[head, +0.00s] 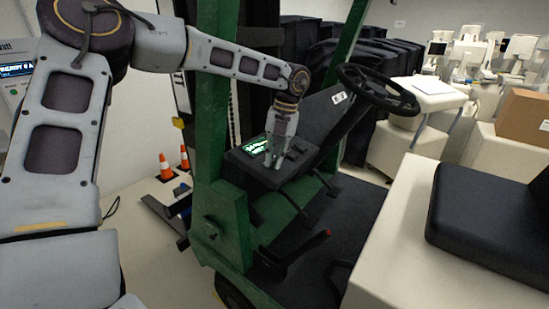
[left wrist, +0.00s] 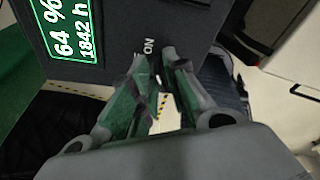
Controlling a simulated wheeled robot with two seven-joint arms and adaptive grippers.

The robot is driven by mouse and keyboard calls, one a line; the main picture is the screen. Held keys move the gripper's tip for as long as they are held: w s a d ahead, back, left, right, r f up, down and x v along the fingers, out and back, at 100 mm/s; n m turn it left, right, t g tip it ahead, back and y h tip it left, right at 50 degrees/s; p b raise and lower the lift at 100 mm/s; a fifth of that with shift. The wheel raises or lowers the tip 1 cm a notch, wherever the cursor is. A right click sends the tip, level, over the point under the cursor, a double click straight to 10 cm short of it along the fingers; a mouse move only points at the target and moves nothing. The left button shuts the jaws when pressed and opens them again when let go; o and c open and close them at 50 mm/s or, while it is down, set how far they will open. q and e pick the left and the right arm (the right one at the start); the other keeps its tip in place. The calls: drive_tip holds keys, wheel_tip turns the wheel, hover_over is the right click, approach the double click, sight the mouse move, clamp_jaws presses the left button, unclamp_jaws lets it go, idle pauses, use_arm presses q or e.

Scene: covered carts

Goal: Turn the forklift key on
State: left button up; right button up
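The green forklift (head: 222,190) stands in the middle of the head view, with its dark dashboard (head: 255,170) and lit green display (head: 257,146). My left gripper (head: 273,160) points down at the dashboard, just right of the display. In the left wrist view its two fingertips (left wrist: 158,73) are close together at the panel by the label. The key cannot be made out; the fingers cover that spot. My right gripper is out of view.
The steering wheel (head: 378,89) is right of my left gripper. A black seat (head: 495,222) is at the right. Levers (head: 300,252) rise below the dashboard. Orange cones (head: 166,167) stand on the floor at left. Black covered carts (head: 370,65) and a cardboard box (head: 522,117) are behind.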

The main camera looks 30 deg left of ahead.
use_arm(q)
drive_tip(key=shift+o, duration=0.6)
drive_tip(key=shift+r, duration=0.1)
drive_tip(key=v, duration=1.1)
drive_tip(key=shift+r, duration=0.3)
drive_tip(key=shift+d, duration=0.1)
